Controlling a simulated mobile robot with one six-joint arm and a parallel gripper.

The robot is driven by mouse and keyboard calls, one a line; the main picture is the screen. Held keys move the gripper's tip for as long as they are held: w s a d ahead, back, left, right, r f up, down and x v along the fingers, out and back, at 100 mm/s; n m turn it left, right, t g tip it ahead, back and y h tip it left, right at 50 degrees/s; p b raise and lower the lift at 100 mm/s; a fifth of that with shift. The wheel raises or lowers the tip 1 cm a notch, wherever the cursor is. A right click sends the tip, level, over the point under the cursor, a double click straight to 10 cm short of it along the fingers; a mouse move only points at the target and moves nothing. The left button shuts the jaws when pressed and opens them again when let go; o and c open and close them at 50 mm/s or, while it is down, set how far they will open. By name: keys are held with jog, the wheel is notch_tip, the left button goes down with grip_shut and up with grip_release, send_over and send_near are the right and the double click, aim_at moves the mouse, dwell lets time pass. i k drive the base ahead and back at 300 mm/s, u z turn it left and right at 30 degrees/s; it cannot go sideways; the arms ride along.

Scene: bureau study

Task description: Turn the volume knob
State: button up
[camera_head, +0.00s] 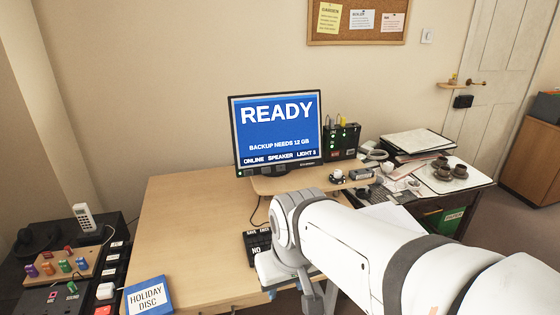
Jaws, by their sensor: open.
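I cannot single out the volume knob for certain. A dark panel (52,303) at the lower left has a small green part above a label that seems to read SOUND. A small round white-and-dark item (337,176) sits on the wooden riser below the monitor; what it is cannot be made out. The monitor (276,130) reads READY, BACKUP NEEDS 12 GB, ONLINE SPEAKER LIGHT 5. My gripper (290,293) points down at the desk's front edge, open, with its tips partly hidden. It is apart from both the panel and the round item.
The desk (195,215) is clear on its left half. A blue HOLIDAY DISC box (149,297) lies at its front left. A board with coloured pegs (58,265) and a white handset (84,217) are at left. Cups (459,171) and papers stand at right.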

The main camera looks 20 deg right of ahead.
aim_at(337, 173)
jog(key=z, duration=1.3)
jog(key=i, duration=0.9)
jog(key=u, duration=1.05)
